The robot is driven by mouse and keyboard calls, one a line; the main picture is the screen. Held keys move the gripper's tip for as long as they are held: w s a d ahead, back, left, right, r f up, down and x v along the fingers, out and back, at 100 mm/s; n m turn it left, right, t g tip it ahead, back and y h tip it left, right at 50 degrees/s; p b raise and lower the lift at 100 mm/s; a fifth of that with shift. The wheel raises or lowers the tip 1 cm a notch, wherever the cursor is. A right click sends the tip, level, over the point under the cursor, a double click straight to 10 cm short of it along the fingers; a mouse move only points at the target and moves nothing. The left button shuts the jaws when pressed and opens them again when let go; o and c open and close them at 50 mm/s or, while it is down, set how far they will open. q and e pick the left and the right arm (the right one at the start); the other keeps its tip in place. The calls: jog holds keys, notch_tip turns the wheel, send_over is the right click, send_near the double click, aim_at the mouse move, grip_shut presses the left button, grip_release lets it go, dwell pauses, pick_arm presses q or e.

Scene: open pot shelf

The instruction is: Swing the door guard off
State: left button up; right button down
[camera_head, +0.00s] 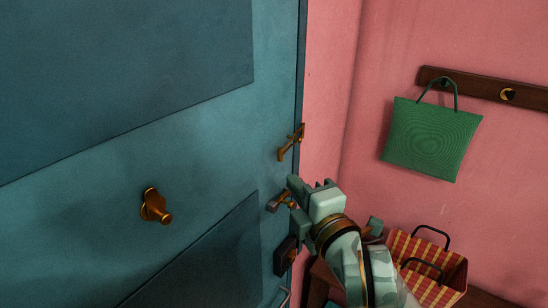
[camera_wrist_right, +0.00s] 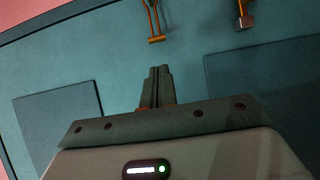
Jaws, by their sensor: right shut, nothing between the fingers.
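The brass door guard (camera_head: 290,142) sits at the right edge of the teal door (camera_head: 100,130) in the head view, its slanted arm reaching across that edge toward the frame. In the right wrist view, a looped brass fitting that looks like the guard (camera_wrist_right: 155,22) hangs from the top, beyond the fingertips. My right gripper (camera_head: 277,203) is just below the guard, apart from it, close to the door. In the right wrist view its fingers (camera_wrist_right: 158,86) are together, with nothing between them. My left gripper is not in view.
A brass knob (camera_head: 155,207) sticks out from the door at left. A dark lock box (camera_head: 285,255) is below my right gripper. A green bag (camera_head: 432,138) hangs from a wooden rail (camera_head: 480,87) on the pink wall. A striped basket (camera_head: 435,270) stands at lower right.

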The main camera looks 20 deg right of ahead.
aim_at(268, 151)
jog(key=w+b, duration=0.4)
jog(key=w, duration=0.1)
jog(key=w+a+b, duration=0.1)
jog(key=w+b, duration=0.1)
jog(key=w, duration=0.1)
jog(key=shift+w+b, duration=0.25)
jog(key=shift+b, duration=0.15)
jog(key=shift+w, duration=0.75)
jog(key=shift+a, duration=0.1)
